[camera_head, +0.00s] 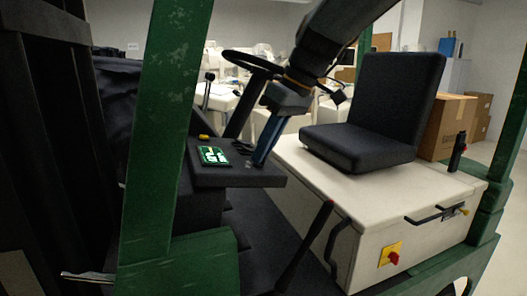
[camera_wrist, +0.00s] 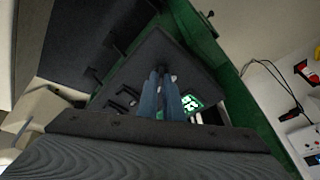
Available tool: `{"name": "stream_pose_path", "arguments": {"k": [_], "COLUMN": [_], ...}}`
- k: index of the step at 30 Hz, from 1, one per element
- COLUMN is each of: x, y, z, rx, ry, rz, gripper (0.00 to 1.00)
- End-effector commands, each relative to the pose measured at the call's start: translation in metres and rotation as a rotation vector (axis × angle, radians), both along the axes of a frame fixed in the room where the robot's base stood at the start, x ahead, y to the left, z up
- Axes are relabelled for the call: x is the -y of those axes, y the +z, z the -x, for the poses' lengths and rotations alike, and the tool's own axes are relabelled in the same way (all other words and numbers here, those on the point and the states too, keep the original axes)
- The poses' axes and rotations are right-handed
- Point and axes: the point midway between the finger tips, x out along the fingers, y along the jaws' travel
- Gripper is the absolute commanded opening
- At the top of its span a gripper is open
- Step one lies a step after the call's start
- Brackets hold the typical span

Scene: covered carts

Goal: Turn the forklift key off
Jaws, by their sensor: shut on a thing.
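The forklift's black dash panel (camera_head: 235,178) carries a green-and-white display (camera_head: 214,156), which also shows in the wrist view (camera_wrist: 190,102). My gripper (camera_head: 254,163) reaches down to the panel, to the right of the display. Its two blue fingers are close together, with their tips at the panel in the wrist view (camera_wrist: 161,72). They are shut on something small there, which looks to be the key. The fingers hide the key, so its turned angle cannot be read.
A black steering wheel (camera_head: 252,64) stands behind the panel, close to my arm. A black seat (camera_head: 375,115) sits on the white body (camera_head: 340,205) at right. A green post (camera_head: 165,125) rises at left. A red knob on a yellow plate (camera_head: 390,256) is low on the body.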

Motion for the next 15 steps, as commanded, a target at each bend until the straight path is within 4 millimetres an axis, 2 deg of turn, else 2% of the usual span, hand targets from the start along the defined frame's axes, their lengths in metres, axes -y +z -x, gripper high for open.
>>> {"name": "stream_pose_path", "arguments": {"k": [15], "x": [0.0014], "y": [-0.0025], "z": [-0.0033], "rx": [0.088], "ry": [0.431], "rz": [-0.026], "gripper": [0.00]}}
